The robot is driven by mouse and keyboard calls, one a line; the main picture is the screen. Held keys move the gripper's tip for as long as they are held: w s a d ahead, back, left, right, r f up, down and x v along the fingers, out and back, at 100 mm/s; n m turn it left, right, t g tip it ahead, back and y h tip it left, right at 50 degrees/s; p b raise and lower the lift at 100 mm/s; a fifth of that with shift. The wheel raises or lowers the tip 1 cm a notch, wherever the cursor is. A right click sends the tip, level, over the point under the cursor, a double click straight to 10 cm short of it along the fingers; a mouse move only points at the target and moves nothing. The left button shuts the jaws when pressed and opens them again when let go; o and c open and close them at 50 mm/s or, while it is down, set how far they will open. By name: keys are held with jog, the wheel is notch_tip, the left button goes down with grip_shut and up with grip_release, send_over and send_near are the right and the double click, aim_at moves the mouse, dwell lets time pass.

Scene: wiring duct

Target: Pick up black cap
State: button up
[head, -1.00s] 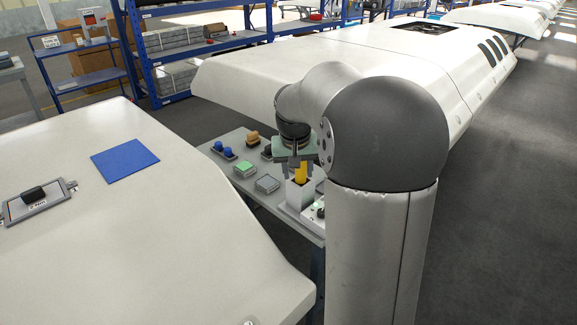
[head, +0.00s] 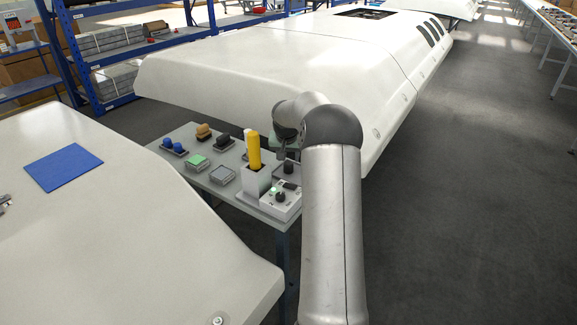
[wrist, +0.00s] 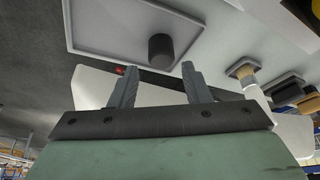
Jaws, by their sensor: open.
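A short black cylinder, which looks like the black cap (wrist: 160,47), stands on a flat grey tray (wrist: 95,22) in the wrist view. In the head view the black cap (head: 289,166) is small, at the right end of the work table. My gripper (wrist: 160,63) is open and empty. Its two fingers point toward the tray, and the cap appears in line with the gap between them, beyond the tips. My gripper (head: 284,151) is partly hidden by my arm in the head view, just above the cap.
A yellow piece (head: 254,150) stands upright in a white holder (head: 257,181) left of my gripper. A control box (head: 281,203) sits in front. Blue caps (head: 173,147), tan caps (head: 203,132) and a green block (head: 196,162) are farther left. A large white panel (head: 260,60) lies behind.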

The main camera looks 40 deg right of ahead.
aim_at(288, 164)
jog(key=p+x, duration=0.1)
jog(key=x, duration=0.5)
jog(key=shift+w+f, duration=0.15)
jog(key=shift+w, duration=0.1)
jog(key=c, duration=0.7)
